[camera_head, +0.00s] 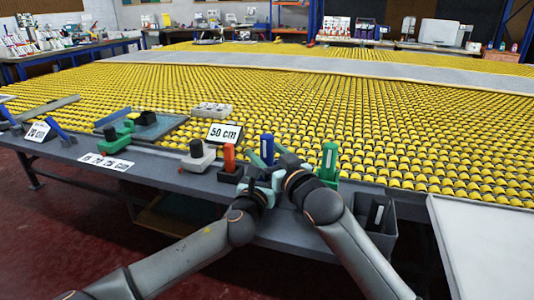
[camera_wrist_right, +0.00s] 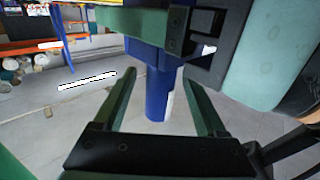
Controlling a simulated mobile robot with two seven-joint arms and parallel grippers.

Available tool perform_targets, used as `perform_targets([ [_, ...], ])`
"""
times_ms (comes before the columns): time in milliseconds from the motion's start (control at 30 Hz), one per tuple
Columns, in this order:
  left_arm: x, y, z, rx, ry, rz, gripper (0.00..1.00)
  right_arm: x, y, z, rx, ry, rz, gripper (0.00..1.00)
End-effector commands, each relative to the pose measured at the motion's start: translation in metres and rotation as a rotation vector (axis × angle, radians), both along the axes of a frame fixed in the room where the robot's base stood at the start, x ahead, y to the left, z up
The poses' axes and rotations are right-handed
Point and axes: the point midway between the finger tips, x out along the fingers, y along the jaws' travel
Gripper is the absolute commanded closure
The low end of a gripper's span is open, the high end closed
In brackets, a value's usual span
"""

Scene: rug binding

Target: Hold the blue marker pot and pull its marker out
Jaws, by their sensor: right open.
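The blue marker (camera_head: 267,148) stands upright at the table's front edge; its pot is largely hidden by my grippers. In the head view my right gripper (camera_head: 284,166) is beside the marker. My left gripper (camera_head: 268,188) is low at the marker's base. One of its fingers crosses the blue part in the wrist view; its grip is hidden.
An orange marker (camera_head: 229,158) in a dark pot stands left of the blue one, and a green marker (camera_head: 329,160) stands right. A grey bin (camera_head: 382,238) hangs at the front edge. A 50 cm sign (camera_head: 225,133) and the yellow rug (camera_head: 300,110) lie behind.

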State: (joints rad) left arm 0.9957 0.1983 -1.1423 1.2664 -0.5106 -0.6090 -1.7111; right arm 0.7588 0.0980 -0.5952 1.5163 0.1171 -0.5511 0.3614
Motion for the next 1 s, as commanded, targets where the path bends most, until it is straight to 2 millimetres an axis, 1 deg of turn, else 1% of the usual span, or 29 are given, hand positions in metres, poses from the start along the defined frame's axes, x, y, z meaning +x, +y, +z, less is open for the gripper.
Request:
perform_targets([
  [67,0.0001,0.0004,-0.0008,0.0,0.001,0.001,1.0,-0.0002,0.0001,0.0001,0.0,0.0,0.0,0.26],
  [100,0.0001,0.0004,-0.0008,0.0,0.001,0.001,1.0,-0.0002,0.0001,0.0001,0.0,0.0,0.0,0.29],
  [733,0.0001,0.0004,-0.0008,0.0,0.001,0.001,1.0,-0.0004,-0.0002,-0.0002,0.0,0.0,0.0,0.99],
  [867,0.0001,0.0004,-0.0009,0.0,0.001,0.001,1.0,-0.0004,-0.0002,-0.0002,0.0,0.0,0.0,1.0],
  [900,0.0001,0.0004,-0.0009,0.0,0.001,0.001,1.0,-0.0004,-0.0002,-0.0003,0.0,0.0,0.0,0.64],
  [1000,0.0001,0.0004,-0.0009,0.0,0.001,0.001,1.0,-0.0003,-0.0003,-0.0003,0.0,0.001,0.0,0.76],
])
